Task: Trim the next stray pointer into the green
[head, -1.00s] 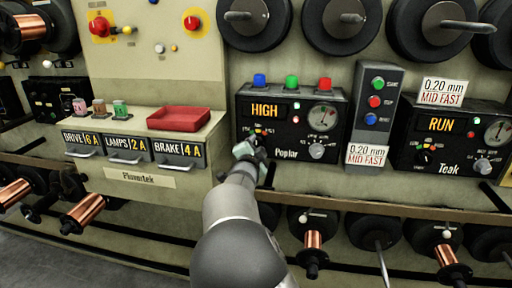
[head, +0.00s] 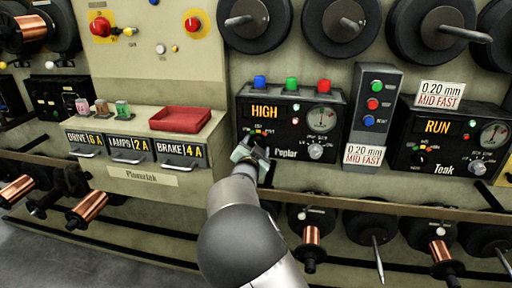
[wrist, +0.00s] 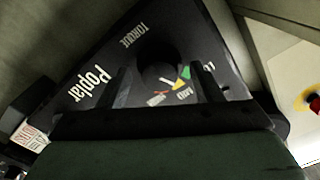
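The Poplar box (head: 290,128) is black, with an amber display (head: 264,112) reading HIGH and a round gauge (head: 320,118) whose needle is too small to read exactly. My gripper (head: 252,150) is at the box's lower left, in front of a dark selector knob. In the wrist view the knob (wrist: 157,68) lies between the two separated fingers of my gripper (wrist: 162,88), with clear gaps on both sides. Coloured marks (wrist: 182,82) and the word MID show beside it. The Teak box (head: 445,145) reads RUN and has its own gauge (head: 493,135).
Blue, green and red buttons (head: 292,85) top the Poplar box. A grey button post (head: 376,105) and a 0.20 mm MID FAST card (head: 364,155) stand to its right. A red tray (head: 180,119) is on the left ledge. Copper spools (head: 312,238) hang below the rail.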

